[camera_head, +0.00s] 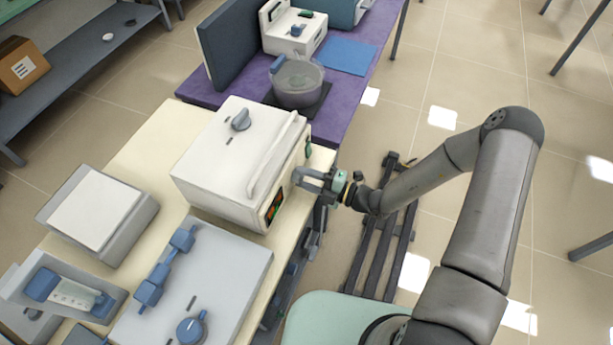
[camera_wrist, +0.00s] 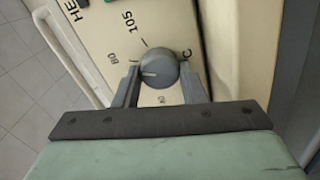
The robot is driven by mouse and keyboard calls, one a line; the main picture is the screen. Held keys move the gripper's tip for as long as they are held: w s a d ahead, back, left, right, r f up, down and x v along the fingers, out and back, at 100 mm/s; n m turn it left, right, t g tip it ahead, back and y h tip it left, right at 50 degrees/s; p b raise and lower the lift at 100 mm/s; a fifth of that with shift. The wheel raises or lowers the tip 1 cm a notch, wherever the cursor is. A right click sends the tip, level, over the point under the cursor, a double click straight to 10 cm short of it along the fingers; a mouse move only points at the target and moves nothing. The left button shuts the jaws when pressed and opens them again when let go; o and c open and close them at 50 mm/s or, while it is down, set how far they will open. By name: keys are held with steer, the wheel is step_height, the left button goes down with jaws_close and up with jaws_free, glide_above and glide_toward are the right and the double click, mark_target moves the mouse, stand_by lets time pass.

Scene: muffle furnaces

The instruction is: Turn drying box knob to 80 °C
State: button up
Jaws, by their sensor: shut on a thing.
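The drying box (camera_head: 238,165) is a white box on the cream bench, with its front panel facing my arm. Its knob (camera_wrist: 158,68) is round and grey with a pale pointer line that points left in the wrist view, a little below a two-digit label that I cannot read surely. A "105" label (camera_wrist: 128,22) is printed above and left of the knob. My gripper (camera_head: 312,178) is at the box's front panel, shut on the knob, with one finger on each side in the wrist view (camera_wrist: 160,74). In the head view the gripper hides the knob.
A small display with red and green marks (camera_head: 275,205) is on the box's front. A white balance-like device (camera_head: 98,212) and a grey-white unit with blue fittings (camera_head: 225,275) share the bench. A purple table (camera_head: 345,85) with a glass pot (camera_head: 298,82) stands behind.

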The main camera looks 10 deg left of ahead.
stand_by(0.5)
steer(key=o, duration=1)
steer(key=s+d+b, duration=0.1)
steer(key=d, duration=0.4)
steer(key=s+d+b, duration=0.1)
steer(key=d, duration=0.5)
steer(key=s+d+b, duration=0.1)
steer(key=d, duration=0.5)
steer(key=shift+d, duration=0.1)
